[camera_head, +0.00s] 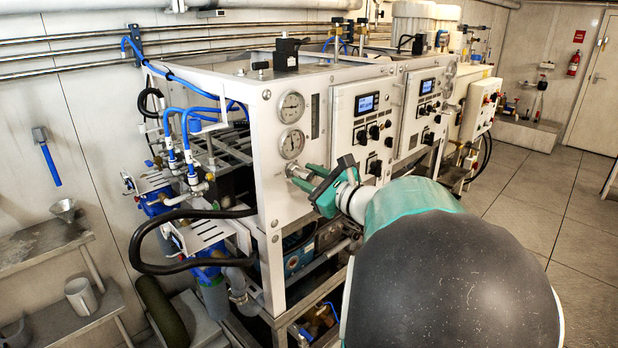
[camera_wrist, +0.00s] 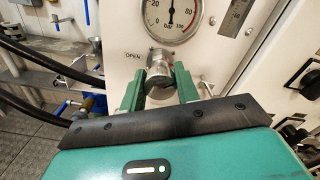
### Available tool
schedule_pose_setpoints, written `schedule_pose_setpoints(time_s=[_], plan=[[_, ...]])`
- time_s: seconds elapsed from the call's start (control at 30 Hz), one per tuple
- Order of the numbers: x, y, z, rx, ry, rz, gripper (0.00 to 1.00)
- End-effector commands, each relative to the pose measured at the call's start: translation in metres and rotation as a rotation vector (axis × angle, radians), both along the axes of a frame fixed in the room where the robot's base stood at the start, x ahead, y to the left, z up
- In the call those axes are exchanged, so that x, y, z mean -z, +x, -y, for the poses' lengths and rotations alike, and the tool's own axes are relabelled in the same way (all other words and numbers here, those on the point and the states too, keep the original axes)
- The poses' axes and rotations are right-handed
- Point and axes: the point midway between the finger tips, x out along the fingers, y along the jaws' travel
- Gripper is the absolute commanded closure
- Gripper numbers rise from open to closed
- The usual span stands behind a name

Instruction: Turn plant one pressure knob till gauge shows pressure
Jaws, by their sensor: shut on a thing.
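The plant one pressure knob (camera_wrist: 160,68) is a round metal knob on the white panel, below a gauge and beside the printed word OPEN. My gripper (camera_wrist: 160,82) has one green finger on each side of the knob and is shut on it. In the head view my gripper (camera_head: 309,178) reaches the panel's lower left part, and its fingers partly hide the knob (camera_head: 297,170). The gauge (camera_wrist: 172,18) above is marked in bar, and its top is cut off. Its dark needle seems to point upward. The gauge also shows in the head view (camera_head: 291,144), too small to read.
A second gauge (camera_head: 291,107) sits above the first. A control box (camera_head: 362,118) with a lit display and black knobs is to the right. Blue hoses and a black hose (camera_head: 150,235) hang at the left.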

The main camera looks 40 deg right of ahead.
Motion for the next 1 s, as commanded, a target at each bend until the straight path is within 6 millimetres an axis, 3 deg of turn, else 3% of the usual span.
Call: schedule_pose_setpoints(time_s=[0.63,0.67,0.73,1.0], plan=[[0.0008,-0.0013,0.0007,0.002,0.068,-0.003,0.92],[0.0008,-0.0013,0.0007,0.002,0.068,-0.003,0.63],[0.0007,-0.0012,0.0007,0.002,0.068,-0.003,0.49],[0.0003,-0.0007,0.0004,0.001,0.067,-0.002,0.47]])
